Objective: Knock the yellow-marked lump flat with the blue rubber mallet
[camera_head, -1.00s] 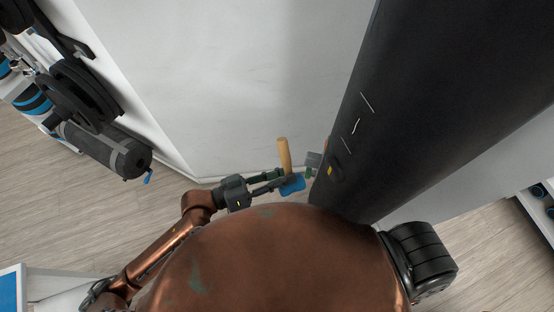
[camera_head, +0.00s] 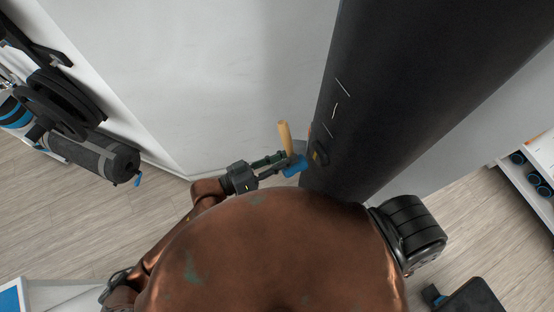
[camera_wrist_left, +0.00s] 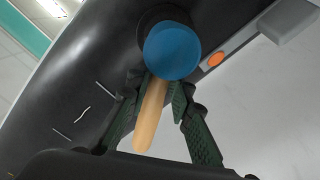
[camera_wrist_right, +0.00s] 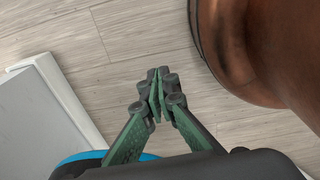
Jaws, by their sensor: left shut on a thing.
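The mallet has a blue head (camera_head: 295,167) and a pale wooden handle (camera_head: 285,137). My left gripper (camera_head: 287,161) is shut on the handle close to the head. In the left wrist view the blue head (camera_wrist_left: 172,52) faces the camera, with the handle (camera_wrist_left: 150,115) between the green fingers. A dark lump with a yellow mark (camera_head: 319,156) stands out from the big black surface (camera_head: 400,90), just right of the mallet head. In the left wrist view a dark round shape (camera_wrist_left: 158,14) is partly hidden behind the head. My right gripper (camera_wrist_right: 158,90) is shut and empty above the floor.
A pale wall (camera_head: 210,80) lies behind and left of the black surface, which carries thin white marks (camera_head: 335,110). Racked dark gear (camera_head: 65,100) stands on the left. A white shelf (camera_head: 530,180) is at right. Wooden floor (camera_head: 90,220) is open at left.

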